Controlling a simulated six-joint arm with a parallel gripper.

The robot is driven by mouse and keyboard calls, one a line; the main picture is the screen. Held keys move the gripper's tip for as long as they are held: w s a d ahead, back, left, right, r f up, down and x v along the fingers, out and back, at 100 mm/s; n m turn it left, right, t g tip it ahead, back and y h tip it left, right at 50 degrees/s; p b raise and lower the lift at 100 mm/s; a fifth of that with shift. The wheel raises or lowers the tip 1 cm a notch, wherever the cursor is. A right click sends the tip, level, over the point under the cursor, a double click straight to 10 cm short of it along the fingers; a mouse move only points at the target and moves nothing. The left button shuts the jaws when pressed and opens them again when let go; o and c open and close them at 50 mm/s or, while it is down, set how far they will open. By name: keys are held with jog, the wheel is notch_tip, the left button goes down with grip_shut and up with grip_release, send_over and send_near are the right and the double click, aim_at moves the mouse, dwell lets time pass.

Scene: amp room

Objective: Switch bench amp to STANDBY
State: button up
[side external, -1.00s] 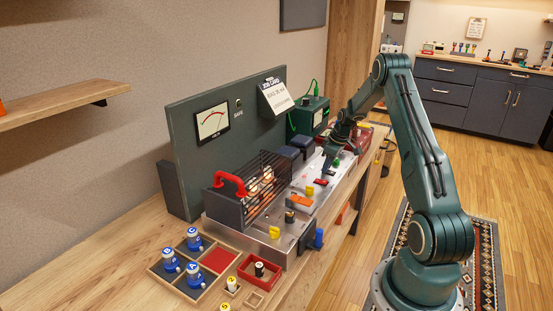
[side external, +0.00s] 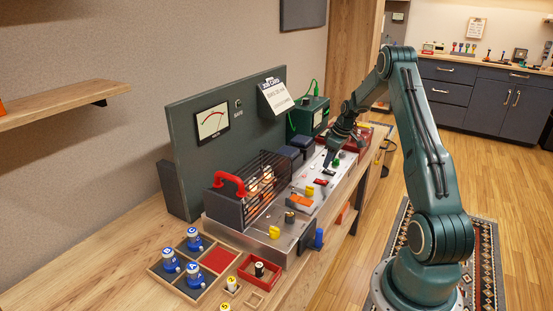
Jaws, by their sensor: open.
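The bench amp is a long silver chassis (side external: 270,240) on the wooden bench, with glowing tubes behind a black wire cage (side external: 266,183) with a red handle. Small controls run along its top: a yellow knob (side external: 274,232), an orange piece (side external: 301,201), a dark rocker with red on it (side external: 320,182), and a green knob (side external: 336,162). Their labels are too small to read, so I cannot tell which one is STANDBY. My gripper (side external: 329,163) is open, pointing down over the far part of the chassis, close to the controls. Its fingertips are small, and contact cannot be told.
A grey panel with a meter (side external: 212,122) and a job card (side external: 275,98) stands behind the amp. A green box (side external: 314,113) and a red case (side external: 357,138) are at the far end. A tray of blue-topped tubes (side external: 168,268) and a red bin (side external: 259,282) sit nearer.

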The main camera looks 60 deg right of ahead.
aim_at(335, 175)
jog(key=v, duration=1.1)
jog(key=w+a+r, duration=0.1)
jog(key=a+r, duration=0.6)
jog(key=a, duration=0.6)
jog(key=w+a+r, duration=0.1)
jog(key=a+r, duration=0.7)
jog(key=a, duration=0.6)
jog(key=s+a+t, duration=0.2)
jog(key=s+a, duration=1.5)
jog(key=shift+a+f+t, duration=0.25)
jog(key=shift+f+t, duration=0.05)
jog(key=shift+f, duration=0.1)
